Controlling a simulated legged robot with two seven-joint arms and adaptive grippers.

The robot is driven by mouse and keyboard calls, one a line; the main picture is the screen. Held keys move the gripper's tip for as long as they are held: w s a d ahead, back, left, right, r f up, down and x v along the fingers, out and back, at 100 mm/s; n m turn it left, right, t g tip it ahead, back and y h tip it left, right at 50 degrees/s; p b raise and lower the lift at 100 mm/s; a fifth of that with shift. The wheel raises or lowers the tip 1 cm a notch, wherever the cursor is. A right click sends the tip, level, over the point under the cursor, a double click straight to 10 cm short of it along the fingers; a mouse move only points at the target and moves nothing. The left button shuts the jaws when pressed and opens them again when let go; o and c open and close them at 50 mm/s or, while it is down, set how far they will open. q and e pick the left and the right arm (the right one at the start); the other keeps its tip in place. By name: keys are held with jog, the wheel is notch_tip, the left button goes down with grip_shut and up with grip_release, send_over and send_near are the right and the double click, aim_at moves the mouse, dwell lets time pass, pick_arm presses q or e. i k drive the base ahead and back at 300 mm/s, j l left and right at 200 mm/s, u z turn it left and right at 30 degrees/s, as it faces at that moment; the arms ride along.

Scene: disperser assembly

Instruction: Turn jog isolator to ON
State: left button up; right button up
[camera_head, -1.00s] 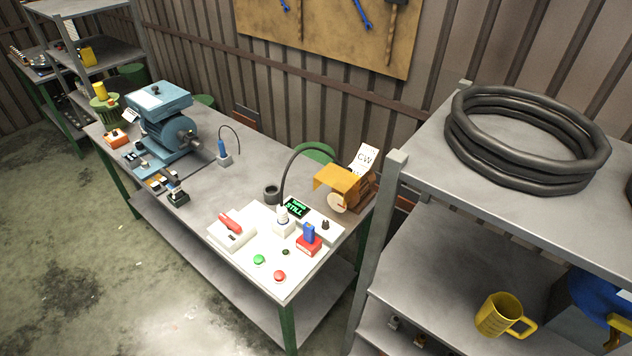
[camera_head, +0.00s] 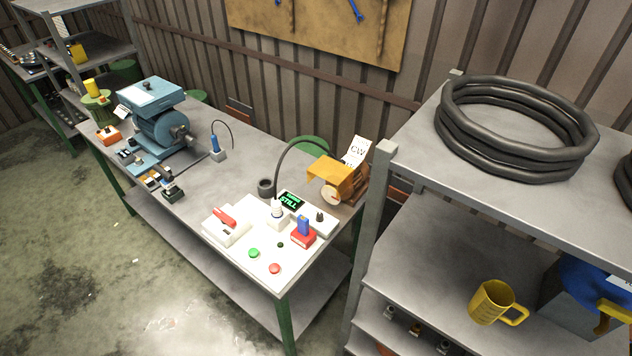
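A white control panel (camera_head: 250,266) lies on the near right end of the workbench. On it are a white box with a red lever (camera_head: 223,216), a red block with an upright blue handle (camera_head: 303,230), a green button (camera_head: 253,253) and a red button (camera_head: 274,268). A small black knob (camera_head: 280,244) sits between them. A display (camera_head: 291,201) reads "STILL" in green. I cannot tell which of these is the jog isolator, and no ON marking is readable. Neither of my grippers is in view.
The workbench (camera_head: 235,180) also holds a blue motor (camera_head: 158,122) and an orange-covered unit with a pale dial (camera_head: 335,178). A grey shelf (camera_head: 413,150) at the right carries coiled black hose (camera_head: 515,130) and a yellow mug (camera_head: 496,303). Open floor (camera_head: 70,260) lies in front of the bench.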

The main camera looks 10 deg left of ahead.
aim_at(226, 219)
jog(key=i+j+z, duration=0.15)
jog(key=j, duration=0.35)
jog(key=j+z, duration=0.15)
jog(key=j, duration=0.35)
jog(key=i+j+z, duration=0.1)
jog(key=j, duration=0.45)
